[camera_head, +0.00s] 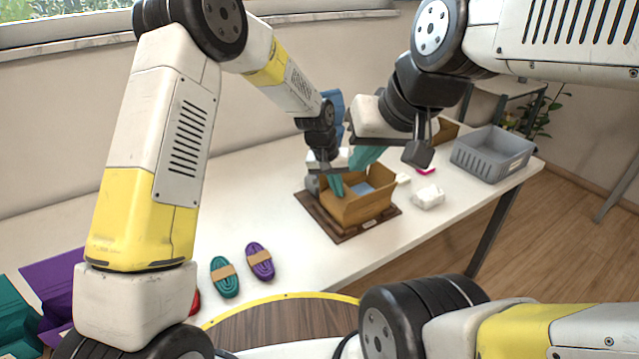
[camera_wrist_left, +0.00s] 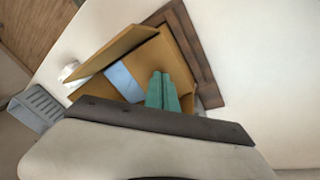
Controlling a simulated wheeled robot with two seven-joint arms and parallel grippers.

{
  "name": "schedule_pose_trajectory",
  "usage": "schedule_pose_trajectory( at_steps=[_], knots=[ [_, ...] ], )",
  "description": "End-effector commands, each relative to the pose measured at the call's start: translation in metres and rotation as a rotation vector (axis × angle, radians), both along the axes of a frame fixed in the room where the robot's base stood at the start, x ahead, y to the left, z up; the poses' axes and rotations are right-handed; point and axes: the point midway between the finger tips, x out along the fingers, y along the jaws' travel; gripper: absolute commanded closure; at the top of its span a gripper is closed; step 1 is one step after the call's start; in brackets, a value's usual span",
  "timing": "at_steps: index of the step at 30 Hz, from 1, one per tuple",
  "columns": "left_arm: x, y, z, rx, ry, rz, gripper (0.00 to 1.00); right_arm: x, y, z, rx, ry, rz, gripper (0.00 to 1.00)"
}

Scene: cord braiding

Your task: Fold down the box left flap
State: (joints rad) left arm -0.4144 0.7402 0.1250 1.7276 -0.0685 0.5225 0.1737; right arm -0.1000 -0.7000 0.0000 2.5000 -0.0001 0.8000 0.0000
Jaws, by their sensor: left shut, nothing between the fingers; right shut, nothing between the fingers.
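The brown cardboard box (camera_head: 362,209) sits open on a dark wooden board (camera_head: 330,232), with something light blue (camera_wrist_left: 122,82) inside. My left gripper (camera_head: 337,187) is shut and empty, its teal fingers at the box's left side, partly covering that side. In the left wrist view the same closed fingers (camera_wrist_left: 163,92) overlap the box (camera_wrist_left: 174,62); whether they touch it I cannot tell. A long cardboard panel (camera_wrist_left: 112,52) stands out along one side there. My right gripper (camera_head: 360,160) is shut and empty above the box's far edge. The left flap's exact angle is hidden.
A grey crate (camera_head: 490,158) stands at the table's right end. A white crumpled packet (camera_head: 428,197) lies right of the box. Teal (camera_head: 224,277) and purple (camera_head: 260,261) cord bundles lie at front left. The white table (camera_head: 300,260) is clear in front of the board.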

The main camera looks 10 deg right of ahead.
Motion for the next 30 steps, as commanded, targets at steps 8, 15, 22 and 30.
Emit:
schedule_pose_trajectory(
  at_steps=[8, 15, 22, 30],
  knots=[
    [0.001, -0.001, -0.001, 0.000, 0.000, 0.001, 1.00, 0.000, 0.000, 0.000, 0.000, 0.000, 0.000, 1.00],
    [0.003, -0.006, -0.006, 0.000, 0.001, 0.000, 1.00, 0.000, 0.000, 0.000, 0.000, 0.000, 0.000, 1.00],
    [0.006, -0.012, -0.013, 0.001, 0.001, 0.001, 1.00, 0.000, 0.000, 0.000, 0.000, 0.000, 0.000, 1.00],
    [0.006, -0.013, -0.013, 0.001, 0.001, 0.001, 1.00, 0.000, 0.000, 0.000, 0.000, 0.000, 0.000, 1.00]
  ],
)
